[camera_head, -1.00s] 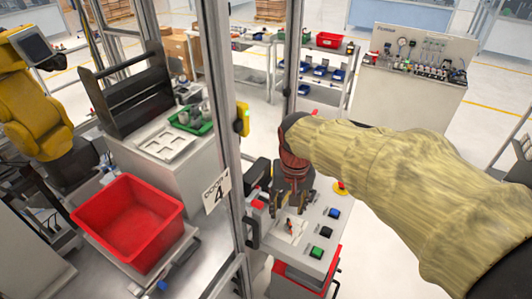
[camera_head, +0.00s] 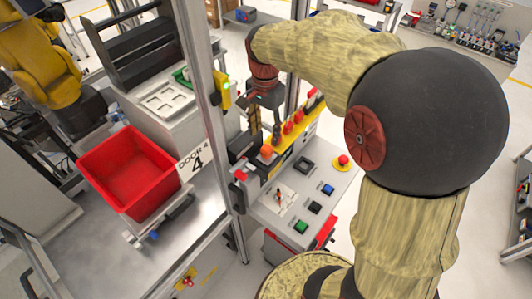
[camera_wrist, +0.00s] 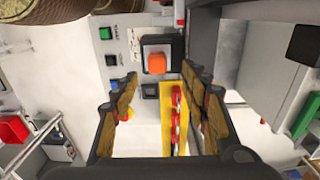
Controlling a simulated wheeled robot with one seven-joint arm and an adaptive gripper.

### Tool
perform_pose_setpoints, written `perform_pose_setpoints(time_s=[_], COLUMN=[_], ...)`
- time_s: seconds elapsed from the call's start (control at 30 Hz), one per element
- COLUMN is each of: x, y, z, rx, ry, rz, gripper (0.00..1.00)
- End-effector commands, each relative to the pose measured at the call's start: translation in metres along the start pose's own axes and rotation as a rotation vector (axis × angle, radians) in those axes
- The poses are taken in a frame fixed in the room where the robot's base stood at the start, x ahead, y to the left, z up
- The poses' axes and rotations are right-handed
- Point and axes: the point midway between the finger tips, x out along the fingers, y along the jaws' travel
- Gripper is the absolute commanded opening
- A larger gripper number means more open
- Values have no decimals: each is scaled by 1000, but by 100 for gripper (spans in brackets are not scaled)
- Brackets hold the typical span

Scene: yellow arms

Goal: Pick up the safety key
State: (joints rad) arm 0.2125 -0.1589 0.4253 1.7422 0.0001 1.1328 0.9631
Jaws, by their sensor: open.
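I cannot tell for sure which item is the safety key. A small red piece (camera_head: 240,175) sits at the door lock by the panel's left edge. A yellow strip (camera_head: 303,132) with several red pieces (camera_head: 288,127) stands along the panel's back, and it also shows in the wrist view (camera_wrist: 168,134). An orange block (camera_head: 266,151) is at the strip's near end; in the wrist view this orange block (camera_wrist: 156,62) lies just past my fingertips. My gripper (camera_head: 265,137) is open above the strip's near end. Its two fingers (camera_wrist: 158,85) are apart with nothing visible held between them.
The control panel (camera_head: 262,215) carries green (camera_head: 301,227), black and blue buttons and a red emergency stop (camera_head: 344,160). A metal door post (camera_head: 205,85) stands close left of my gripper. A red bin (camera_head: 130,170) is inside the cell.

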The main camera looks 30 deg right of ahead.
Motion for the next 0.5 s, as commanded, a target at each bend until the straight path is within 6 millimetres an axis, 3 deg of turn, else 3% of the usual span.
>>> perform_pose_setpoints(time_s=[0.5], x=[56], y=[5], z=[2], rx=[7], ry=[-2], rz=[4], gripper=[45])
